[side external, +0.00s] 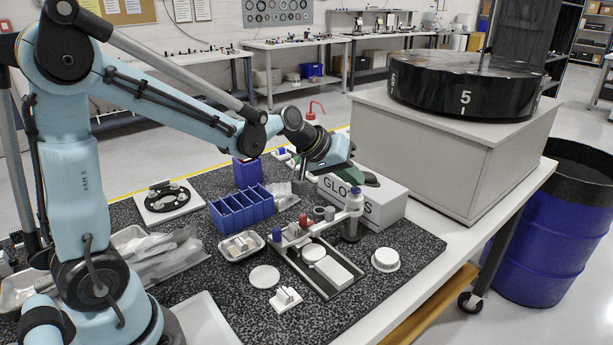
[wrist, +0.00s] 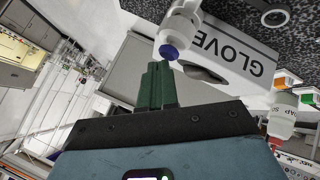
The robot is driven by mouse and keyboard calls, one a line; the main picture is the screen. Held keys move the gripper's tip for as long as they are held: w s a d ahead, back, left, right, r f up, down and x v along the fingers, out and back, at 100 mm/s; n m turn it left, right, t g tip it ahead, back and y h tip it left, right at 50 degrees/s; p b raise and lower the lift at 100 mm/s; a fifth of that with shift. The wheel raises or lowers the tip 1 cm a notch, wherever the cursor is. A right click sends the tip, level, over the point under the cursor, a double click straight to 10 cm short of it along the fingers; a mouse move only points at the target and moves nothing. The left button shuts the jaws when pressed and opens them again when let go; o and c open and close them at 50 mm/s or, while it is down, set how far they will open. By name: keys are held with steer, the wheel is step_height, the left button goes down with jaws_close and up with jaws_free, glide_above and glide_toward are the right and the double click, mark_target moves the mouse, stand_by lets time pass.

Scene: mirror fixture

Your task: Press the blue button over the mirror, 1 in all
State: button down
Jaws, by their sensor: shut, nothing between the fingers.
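A blue button or cap (side external: 355,190) sits on top of a white upright at the right end of the fixture (side external: 320,262). In the wrist view, a blue-ended white cylinder (wrist: 169,52) shows just beyond my fingertips; it appears to be the same part. My gripper (side external: 371,181) has dark green fingers and reaches over the fixture's far side, close to the blue top. In the wrist view my gripper (wrist: 157,66) is shut and empty. Contact with the blue part cannot be told. A second blue knob (side external: 276,234) stands at the fixture's left end. I cannot make out a mirror surface clearly.
A white GLOVES box (side external: 385,203) stands behind the fixture, close to my gripper. A blue divided bin (side external: 241,210) and a small tray (side external: 241,246) lie to the left. A white round part (side external: 386,260) lies at right. The mat's front right is clear.

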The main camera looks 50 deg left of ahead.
steer(key=shift+f, duration=0.3)
steer(key=shift+r, duration=0.1)
stand_by(0.4)
steer(key=shift+r, duration=0.9)
steer(key=shift+r, duration=0.1)
steer(key=shift+r, duration=2.4)
steer(key=s+f+m+g+y, duration=0.1)
steer(key=s+f+m, duration=0.1)
steer(key=s, duration=0.7)
steer(key=s+d+f+m+y, duration=0.1)
steer(key=s+f+m, duration=0.2)
steer(key=s, duration=0.6)
steer(key=shift+s+d+f+g+y, duration=0.25)
steer(key=shift+s+f+g+y, duration=0.15)
steer(key=shift+f, duration=0.25)
